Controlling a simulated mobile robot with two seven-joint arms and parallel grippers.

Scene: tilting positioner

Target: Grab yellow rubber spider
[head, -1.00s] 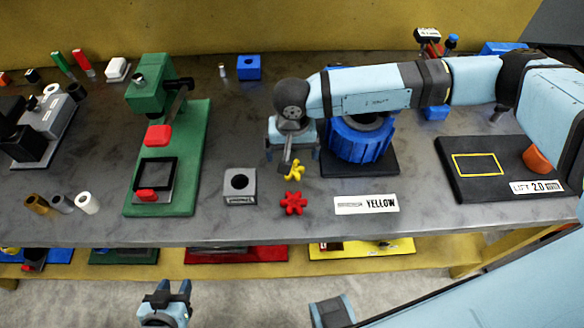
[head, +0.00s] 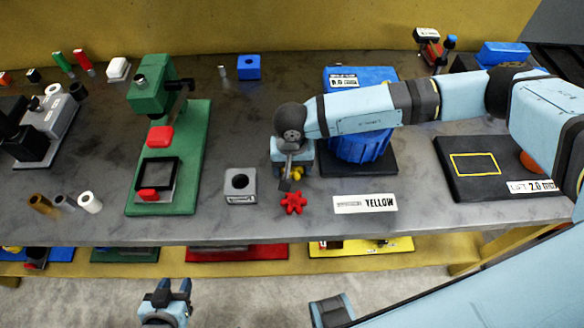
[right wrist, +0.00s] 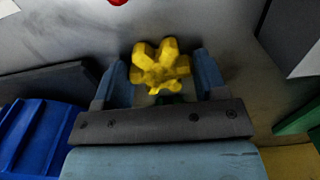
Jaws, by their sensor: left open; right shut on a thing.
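The yellow rubber spider (head: 298,173), a small star shape with stubby legs, is at my right gripper (head: 292,176), low over the table and partly hidden by it in the head view. In the right wrist view the spider (right wrist: 160,66) sits between the two blue fingers, and my right gripper (right wrist: 162,82) is shut on it. I cannot tell whether the spider still touches the table. My left gripper (head: 171,290) is open and empty, in front of the table and below its edge.
A red spider-shaped piece (head: 293,203) lies just in front of my right gripper. A grey block with a hole (head: 240,186) stands to the left, and a blue ribbed machine (head: 360,147) stands close to the right. A YELLOW label (head: 365,204) lies at the front.

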